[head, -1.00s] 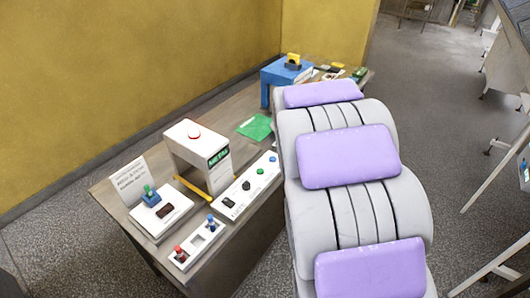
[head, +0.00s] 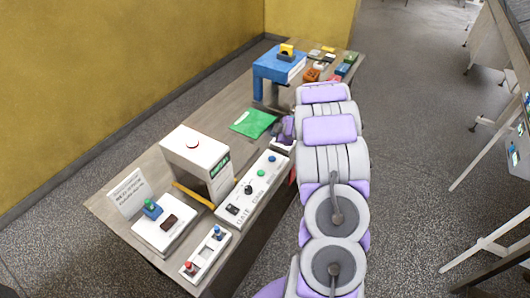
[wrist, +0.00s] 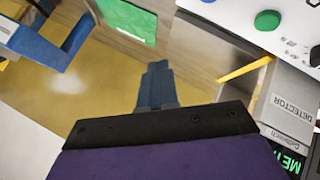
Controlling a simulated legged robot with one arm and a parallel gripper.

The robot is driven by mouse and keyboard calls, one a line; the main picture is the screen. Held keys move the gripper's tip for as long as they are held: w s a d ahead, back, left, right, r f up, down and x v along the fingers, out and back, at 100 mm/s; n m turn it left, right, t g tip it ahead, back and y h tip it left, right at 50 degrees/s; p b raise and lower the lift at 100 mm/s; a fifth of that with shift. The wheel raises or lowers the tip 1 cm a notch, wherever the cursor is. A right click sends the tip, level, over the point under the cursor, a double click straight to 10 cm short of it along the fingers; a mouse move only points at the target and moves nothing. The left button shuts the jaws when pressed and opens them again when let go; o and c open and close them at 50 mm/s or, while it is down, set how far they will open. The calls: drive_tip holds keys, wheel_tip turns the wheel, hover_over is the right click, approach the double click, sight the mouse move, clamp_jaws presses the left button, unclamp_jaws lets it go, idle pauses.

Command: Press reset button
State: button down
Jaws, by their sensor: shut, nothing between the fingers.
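A long white control panel (head: 238,211) lies along the table's right side. It carries a black switch, a black knob, a green button (head: 261,173) and a blue button (head: 272,159); no label reading reset is legible. The green button also shows at the top right of the wrist view (wrist: 267,20), and the blue one (wrist: 208,1) is cut by its top edge. My gripper (wrist: 155,72) is shut and empty, apart from the panel in the wrist view. In the head view my gripper (head: 284,130) is partly hidden by my arm, just beyond the blue button.
The white metal detector (head: 196,162) with a red top button stands left of the panel. A green sheet (head: 253,123) and a blue stand (head: 279,64) are farther back.

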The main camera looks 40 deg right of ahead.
drive_tip(key=shift+w+a+f+y, duration=0.2)
drive_tip(key=shift+a+f+y, duration=0.2)
drive_tip(key=shift+f+y, duration=0.3)
drive_tip(key=shift+f, duration=0.1)
drive_tip(key=b, duration=0.8)
hover_over(273, 159)
wheel_tip(273, 159, down, 6)
drive_tip(key=shift+s+f, duration=0.1)
drive_tip(key=shift+f, duration=0.05)
drive_tip(key=shift+f+b, duration=0.3)
drive_tip(key=shift+f, duration=0.9)
drive_tip(key=shift+s+f, duration=0.1)
drive_tip(key=shift+f, duration=0.7)
idle(1.2)
drive_tip(key=shift+r, duration=0.1)
drive_tip(key=shift+r+p, duration=0.8)
drive_tip(key=shift+p, duration=0.3)
drive_tip(key=shift+r, duration=0.1)
wheel_tip(273, 159, up, 5)
drive_tip(key=p, duration=0.5)
